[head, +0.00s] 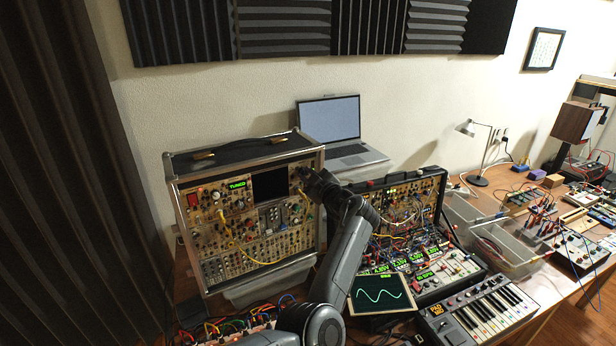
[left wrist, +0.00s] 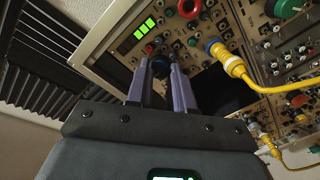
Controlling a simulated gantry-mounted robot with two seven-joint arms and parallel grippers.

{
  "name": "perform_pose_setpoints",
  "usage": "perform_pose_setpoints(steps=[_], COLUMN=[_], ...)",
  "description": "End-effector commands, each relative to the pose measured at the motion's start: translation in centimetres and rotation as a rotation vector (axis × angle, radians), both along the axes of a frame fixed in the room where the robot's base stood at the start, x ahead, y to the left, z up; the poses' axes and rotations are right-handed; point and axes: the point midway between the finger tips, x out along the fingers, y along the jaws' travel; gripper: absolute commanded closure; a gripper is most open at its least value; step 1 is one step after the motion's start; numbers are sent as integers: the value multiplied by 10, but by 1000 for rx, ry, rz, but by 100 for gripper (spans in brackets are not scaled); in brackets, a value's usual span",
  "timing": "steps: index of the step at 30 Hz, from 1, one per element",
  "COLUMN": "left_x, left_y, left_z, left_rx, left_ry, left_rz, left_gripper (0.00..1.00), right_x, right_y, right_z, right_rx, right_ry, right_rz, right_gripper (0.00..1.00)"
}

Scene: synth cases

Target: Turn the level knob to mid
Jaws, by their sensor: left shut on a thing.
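My left gripper (head: 310,178) is at the upper right of the front panel of the tall silver-edged synth case (head: 237,285). In the left wrist view its two purple fingers (left wrist: 161,74) are closed around a dark round knob (left wrist: 160,64). The knob sits on the tan panel near a small green-lit display (left wrist: 145,28). The fingers cover the sides of the knob, and I cannot read its label or pointer. In the head view my gripper and arm hide this knob. My right gripper is in neither view.
A yellow plug (left wrist: 226,60) with its cable sticks out right of the fingers, near a red knob (left wrist: 190,8). A second patched case (head: 440,190), a waveform screen (head: 380,294) and a keyboard (head: 482,315) stand right of my arm. A laptop (head: 330,118) stands behind.

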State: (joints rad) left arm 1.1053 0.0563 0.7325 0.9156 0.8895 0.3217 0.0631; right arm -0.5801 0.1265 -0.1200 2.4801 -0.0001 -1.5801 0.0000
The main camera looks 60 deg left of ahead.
Motion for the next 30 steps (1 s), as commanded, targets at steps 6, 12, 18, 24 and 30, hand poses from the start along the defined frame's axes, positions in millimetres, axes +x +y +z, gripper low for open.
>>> perform_pose_setpoints(steps=[6, 12, 18, 24, 30], left_x=[0, 0, 0, 0, -2], left_y=[0, 0, 0, -13, -44], left_z=[1, 1, 0, -1, -1], left_rx=[2, 1, 0, 1, 0], left_ry=[-2, -2, -2, -1, -3], left_rz=[1, 1, 0, -1, -2], left_gripper=[72, 52, 52, 52, 52], right_x=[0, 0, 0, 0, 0], right_y=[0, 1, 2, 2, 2], right_z=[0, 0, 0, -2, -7], right_rx=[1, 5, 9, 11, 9], right_ry=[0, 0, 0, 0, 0], right_rz=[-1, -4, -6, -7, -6], right_gripper=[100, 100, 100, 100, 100])
